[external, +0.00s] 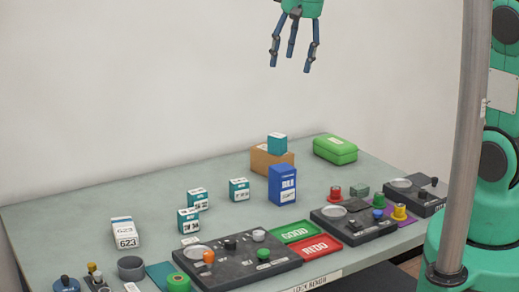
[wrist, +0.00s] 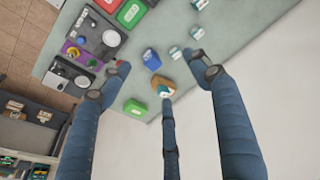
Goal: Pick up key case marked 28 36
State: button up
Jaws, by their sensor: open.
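Several small teal-and-white cases with dark markings sit on the grey-green table (external: 80,210). Three stand near the middle: one at the back right (external: 239,189), one at the left (external: 197,200) and one in front (external: 188,221). Another teal-and-white case (external: 277,144) rests on a brown box (external: 262,162); it also shows in the wrist view (wrist: 165,91). The markings are too small to read, so I cannot tell which case bears 28 36. My three-fingered gripper (external: 291,66) is open and empty, high above the table's back edge; its spread fingers show in the wrist view (wrist: 160,75).
A blue box (external: 282,186) and a green case (external: 335,149) stand near the brown box. A white box marked 623 (external: 124,232) is at left. Dark control panels (external: 235,260), a green GOOD tray (external: 297,230) and a red REDO tray (external: 316,248) line the front.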

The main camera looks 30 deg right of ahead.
jog(key=w+a+f+p, duration=0.1)
jog(key=w+a+f, duration=0.4)
jog(key=w+a, duration=0.1)
jog(key=g+p, duration=0.3)
send_over(188, 211)
notch_tip(188, 211, down, 25)
jog(key=shift+s+a+f+h, duration=0.1)
jog(key=shift+s+f+h, duration=0.05)
jog(key=shift+h, duration=0.15)
jog(key=shift+f, duration=4.3)
jog(key=shift+f, duration=0.1)
jog(key=shift+f+p, duration=0.3)
jog(key=shift+f, duration=2.2)
